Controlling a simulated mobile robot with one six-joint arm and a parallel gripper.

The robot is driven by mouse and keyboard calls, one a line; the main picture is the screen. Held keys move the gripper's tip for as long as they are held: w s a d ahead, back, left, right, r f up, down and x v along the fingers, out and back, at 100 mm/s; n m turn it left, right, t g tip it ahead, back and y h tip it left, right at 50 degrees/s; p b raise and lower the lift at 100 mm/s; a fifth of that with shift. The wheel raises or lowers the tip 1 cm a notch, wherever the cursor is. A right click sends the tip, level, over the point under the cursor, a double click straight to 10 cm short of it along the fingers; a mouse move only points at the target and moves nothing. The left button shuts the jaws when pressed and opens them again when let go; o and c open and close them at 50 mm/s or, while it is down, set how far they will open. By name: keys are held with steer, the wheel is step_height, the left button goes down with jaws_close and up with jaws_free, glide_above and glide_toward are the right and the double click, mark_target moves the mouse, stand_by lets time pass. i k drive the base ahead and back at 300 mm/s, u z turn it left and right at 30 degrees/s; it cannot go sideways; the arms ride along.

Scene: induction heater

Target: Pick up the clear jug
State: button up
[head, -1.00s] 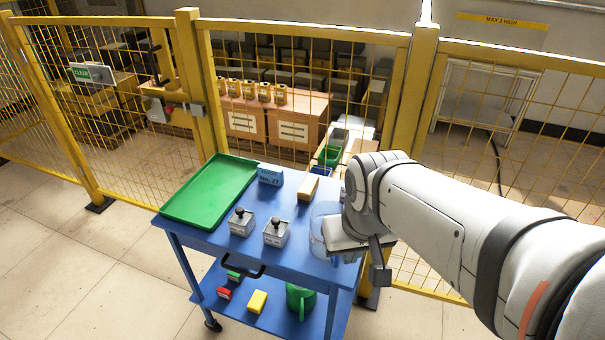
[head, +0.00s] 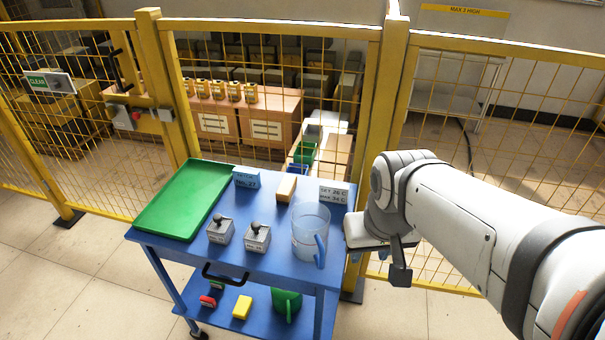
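The clear jug (head: 308,234) stands upright on the right part of the blue cart's top (head: 272,268). Its blue handle (head: 320,252) faces the front right. My gripper (head: 398,264) is to the right of the jug, beyond the cart's right edge and apart from the jug. Its fingers point downward. One dark finger shows, and the rest is hidden by the wrist, so its opening cannot be made out.
A yellow fence (head: 388,110) stands behind. The lower shelf holds a green container (head: 287,302) and small coloured items.

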mark_target(310, 221)
steer(key=z, duration=0.1)
steer(key=k, duration=1.3)
steer(key=u, duration=0.5)
steer(key=i, duration=1)
steer(key=u, duration=0.1)
